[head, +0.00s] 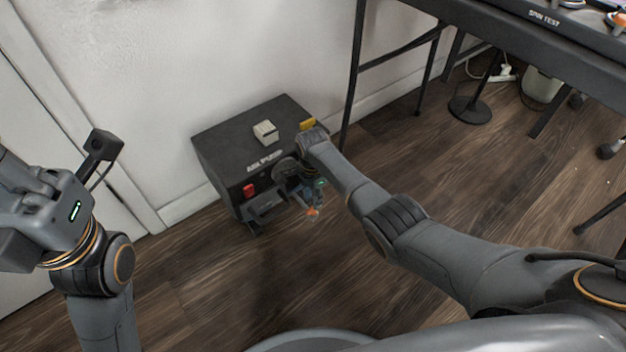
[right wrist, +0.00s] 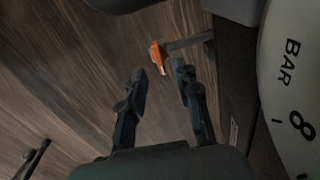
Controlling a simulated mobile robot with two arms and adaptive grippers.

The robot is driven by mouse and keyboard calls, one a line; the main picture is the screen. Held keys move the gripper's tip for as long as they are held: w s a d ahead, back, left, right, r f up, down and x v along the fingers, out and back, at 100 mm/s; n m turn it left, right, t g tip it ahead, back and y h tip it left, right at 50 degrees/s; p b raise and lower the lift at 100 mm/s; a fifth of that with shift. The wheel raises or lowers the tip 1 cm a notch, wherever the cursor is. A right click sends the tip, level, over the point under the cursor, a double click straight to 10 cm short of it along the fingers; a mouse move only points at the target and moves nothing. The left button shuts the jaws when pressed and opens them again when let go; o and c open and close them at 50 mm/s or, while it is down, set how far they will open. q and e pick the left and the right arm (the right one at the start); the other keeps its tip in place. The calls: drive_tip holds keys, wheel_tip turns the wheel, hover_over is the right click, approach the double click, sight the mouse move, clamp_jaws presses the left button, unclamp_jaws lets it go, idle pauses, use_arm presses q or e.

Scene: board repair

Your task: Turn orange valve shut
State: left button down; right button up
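The orange valve (head: 312,212) sticks out low at the front of a dark box labelled like "AIR PUMP" (head: 215,150) on the floor. In the right wrist view, the orange valve handle (right wrist: 157,57) sits on the end of a grey pipe, just beyond my fingertips. My right gripper (head: 312,192) is at the front of the box, close to the valve. In the right wrist view, my right gripper (right wrist: 160,82) is open, with nothing between its fingers. My left arm is at the left of the head view; its fingers are out of the picture.
The box carries a red switch (head: 249,190), a pale block (head: 265,131) and a yellow piece (head: 307,124). A white gauge (right wrist: 292,85) is close on the right in the wrist view. A table (head: 480,18) stands at upper right. Wood floor in front is clear.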

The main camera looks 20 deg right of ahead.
wheel_tip(320, 180, up, 8)
idle(0.4)
drive_tip(key=shift+f, duration=0.15)
